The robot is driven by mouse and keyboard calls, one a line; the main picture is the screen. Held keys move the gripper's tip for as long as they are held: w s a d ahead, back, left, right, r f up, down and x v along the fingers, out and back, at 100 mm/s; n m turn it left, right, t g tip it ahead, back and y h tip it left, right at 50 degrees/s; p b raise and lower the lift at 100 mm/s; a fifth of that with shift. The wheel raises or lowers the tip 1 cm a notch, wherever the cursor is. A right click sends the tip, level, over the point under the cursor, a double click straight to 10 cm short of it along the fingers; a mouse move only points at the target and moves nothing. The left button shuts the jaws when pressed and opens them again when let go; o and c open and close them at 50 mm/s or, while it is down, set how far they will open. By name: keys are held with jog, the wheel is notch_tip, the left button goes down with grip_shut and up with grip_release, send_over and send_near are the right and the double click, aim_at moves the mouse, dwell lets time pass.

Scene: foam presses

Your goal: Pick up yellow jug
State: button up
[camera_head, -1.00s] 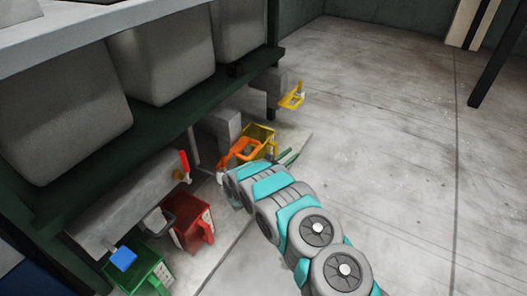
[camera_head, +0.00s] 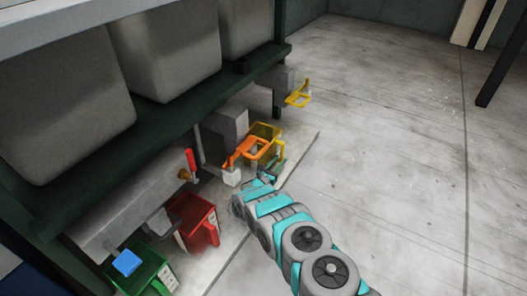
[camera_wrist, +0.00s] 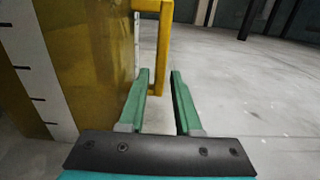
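The yellow jug (camera_head: 265,130) stands low on the floor plate, under the bench's right end, partly behind an orange loop handle (camera_head: 253,147). In the wrist view its large yellow wall with a white marked scale fills the left side (camera_wrist: 97,50). Its upright yellow handle (camera_wrist: 163,40) stands ahead. My gripper (camera_wrist: 159,75) is open, its green fingers on either side of the handle's lower part in the picture. I cannot tell whether they touch it. In the head view my gripper (camera_head: 272,172) is at the jug's near right side, small and partly hard to make out.
A red jug (camera_head: 197,222) and a green jug (camera_head: 143,272) stand to the left under the bench. A red-handled tap (camera_head: 190,163) and a yellow loop handle (camera_head: 299,95) stick out from the bench. The floor (camera_head: 400,140) to the right is clear.

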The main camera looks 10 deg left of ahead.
aim_at(281, 159)
jog(key=x, duration=0.3)
jog(key=shift+w, duration=0.15)
jog(key=shift+c, duration=0.3)
grip_shut()
dwell(0.9)
